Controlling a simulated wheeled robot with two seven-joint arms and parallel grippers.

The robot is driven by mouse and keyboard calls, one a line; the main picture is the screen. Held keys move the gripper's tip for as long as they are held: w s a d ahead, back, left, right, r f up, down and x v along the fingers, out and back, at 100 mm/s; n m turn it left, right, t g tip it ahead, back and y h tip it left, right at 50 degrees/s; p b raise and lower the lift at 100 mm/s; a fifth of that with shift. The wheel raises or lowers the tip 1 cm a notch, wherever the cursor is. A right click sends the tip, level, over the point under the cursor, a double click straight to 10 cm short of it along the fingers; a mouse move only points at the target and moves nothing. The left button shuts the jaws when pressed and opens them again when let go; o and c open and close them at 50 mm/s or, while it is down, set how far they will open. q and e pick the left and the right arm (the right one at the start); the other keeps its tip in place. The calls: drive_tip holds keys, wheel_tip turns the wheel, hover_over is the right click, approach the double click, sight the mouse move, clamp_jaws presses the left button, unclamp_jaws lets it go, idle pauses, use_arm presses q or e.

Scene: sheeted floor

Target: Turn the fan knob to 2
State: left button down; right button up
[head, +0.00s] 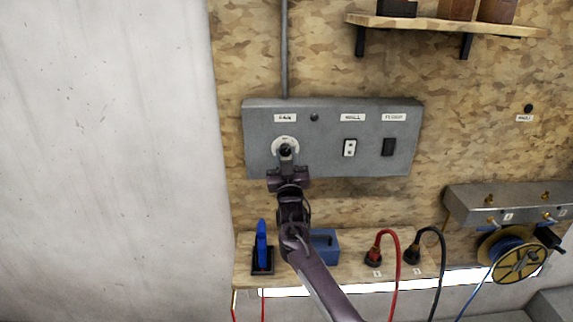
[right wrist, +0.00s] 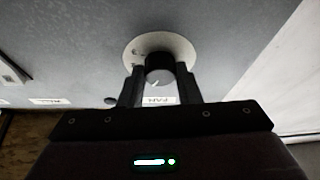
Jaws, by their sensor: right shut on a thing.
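The fan knob (head: 285,150) is a dark round knob on a pale round dial, under a label on the grey wall panel (head: 330,112). In the right wrist view the knob (right wrist: 159,70) shows a white pointer mark, and the pale dial (right wrist: 150,44) lies behind it; the dial numbers are too small to read. My right gripper (head: 286,158) reaches up to the panel. In the wrist view its two fingers (right wrist: 159,78) are on either side of the knob and shut on it. My left gripper is not in view.
The panel also has a white switch (head: 349,148) and a dark switch (head: 389,147). A shelf (head: 440,24) is at top right.

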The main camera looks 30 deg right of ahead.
drive_tip(key=m+g+h+b, duration=0.1)
drive_tip(key=m+b, duration=0.1)
drive_tip(key=m+h+b, duration=0.1)
drive_tip(key=m+b, duration=0.1)
drive_tip(key=m, duration=0.1)
drive_tip(key=m+g+h+b, duration=0.1)
drive_tip(key=m, duration=0.2)
drive_tip(key=shift+w+a+f+g+b, duration=0.1)
drive_tip(key=shift+a+f+g+b, duration=0.2)
drive_tip(key=shift+b, duration=0.1)
drive_tip(key=shift+r+m+g+h+b, duration=0.15)
drive_tip(key=shift+m+g+h+b, duration=0.55)
drive_tip(key=shift+m, duration=0.7)
drive_tip(key=shift+r+m+g+h+b, duration=0.15)
drive_tip(key=shift+m+g+b, duration=0.35)
drive_tip(key=shift+m+b, duration=0.65)
drive_tip(key=shift+m+p, duration=0.25)
drive_tip(key=shift+p, duration=0.05)
drive_tip(key=o, duration=1)
drive_tip(key=shift+r, duration=0.1)
wheel_tip(320, 180, up, 20)
drive_tip(key=b, duration=0.3)
